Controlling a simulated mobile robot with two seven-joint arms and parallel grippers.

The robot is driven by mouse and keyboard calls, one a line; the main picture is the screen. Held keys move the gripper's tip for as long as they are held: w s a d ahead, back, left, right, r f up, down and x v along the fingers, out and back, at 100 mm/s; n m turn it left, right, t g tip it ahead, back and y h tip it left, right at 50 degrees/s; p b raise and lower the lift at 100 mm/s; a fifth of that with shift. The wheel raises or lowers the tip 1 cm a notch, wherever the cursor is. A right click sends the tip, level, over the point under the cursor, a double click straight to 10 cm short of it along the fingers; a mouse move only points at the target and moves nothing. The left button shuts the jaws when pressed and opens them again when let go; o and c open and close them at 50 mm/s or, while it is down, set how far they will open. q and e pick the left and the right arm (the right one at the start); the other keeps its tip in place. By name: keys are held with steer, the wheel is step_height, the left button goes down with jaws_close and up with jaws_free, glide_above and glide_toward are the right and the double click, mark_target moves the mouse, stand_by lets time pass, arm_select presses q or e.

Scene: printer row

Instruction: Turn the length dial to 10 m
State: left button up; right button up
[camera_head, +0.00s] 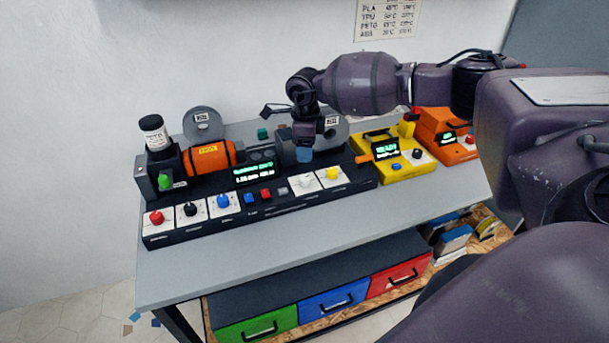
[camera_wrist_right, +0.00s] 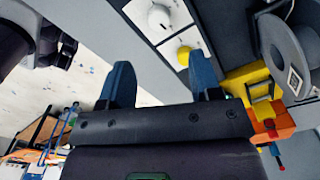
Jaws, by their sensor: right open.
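A long dark control panel (camera_head: 270,207) lies along the table, with a row of dials on white plates. On its left are a red dial (camera_head: 156,217), a black dial (camera_head: 189,209) and a blue dial (camera_head: 223,201). On its right are a white dial (camera_head: 306,181) and a yellow dial (camera_head: 334,173). The labels are too small to read, so I cannot tell which is the length dial. My right gripper (camera_head: 305,154) is open and empty above the white dial, apart from it. In the right wrist view, the white dial (camera_wrist_right: 160,17) and yellow dial (camera_wrist_right: 184,55) lie beyond the blue fingers (camera_wrist_right: 161,82).
A lit green display (camera_head: 254,171) and small buttons sit mid-panel. An orange spool (camera_head: 208,157) and dark cylinder (camera_head: 153,130) stand behind on the left. A yellow machine (camera_head: 401,167) and orange machine (camera_head: 440,125) stand on the right. The table's front strip (camera_head: 220,260) is clear.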

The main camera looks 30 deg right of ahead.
mark_target(305, 177)
step_height(305, 177, down, 8)
steer(key=shift+a+f, duration=0.1)
steer(key=shift+f, duration=0.8)
arm_select(q)
steer(key=shift+s+r, duration=0.15)
steer(key=shift+r, duration=0.05)
arm_select(e)
steer(key=shift+c, duration=0.6)
steer(key=c, duration=0.8)
